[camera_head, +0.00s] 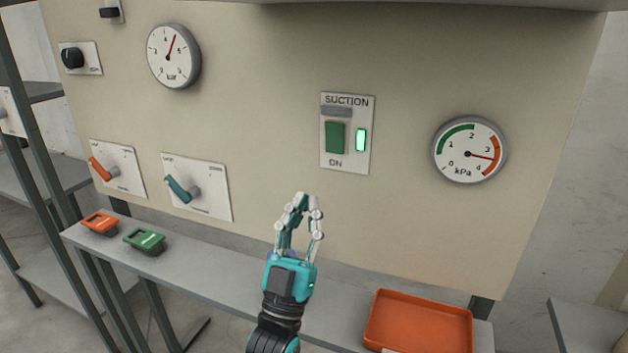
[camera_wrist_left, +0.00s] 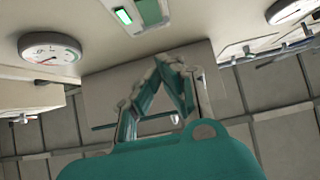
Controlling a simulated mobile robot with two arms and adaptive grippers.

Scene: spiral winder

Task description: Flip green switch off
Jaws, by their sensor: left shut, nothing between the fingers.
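The green switch (camera_head: 335,138) is a rocker on a white plate marked SUCTION above and ON below, on the beige panel. A green indicator light (camera_head: 361,140) to its right is lit. In the left wrist view the switch (camera_wrist_left: 150,12) shows at the top edge, partly cut off, with the lit indicator (camera_wrist_left: 123,16) beside it. My left gripper (camera_head: 303,200) is shut and empty, below and a little left of the switch plate, apart from it. Its fingertips also show in the left wrist view (camera_wrist_left: 170,62). My right gripper is not in view.
A pressure gauge (camera_head: 469,149) is right of the switch. An orange-handled lever (camera_head: 101,168) and a teal-handled lever (camera_head: 181,189) are on the left. An orange tray (camera_head: 418,322) sits on the grey shelf (camera_head: 215,270) below. The panel around the switch is clear.

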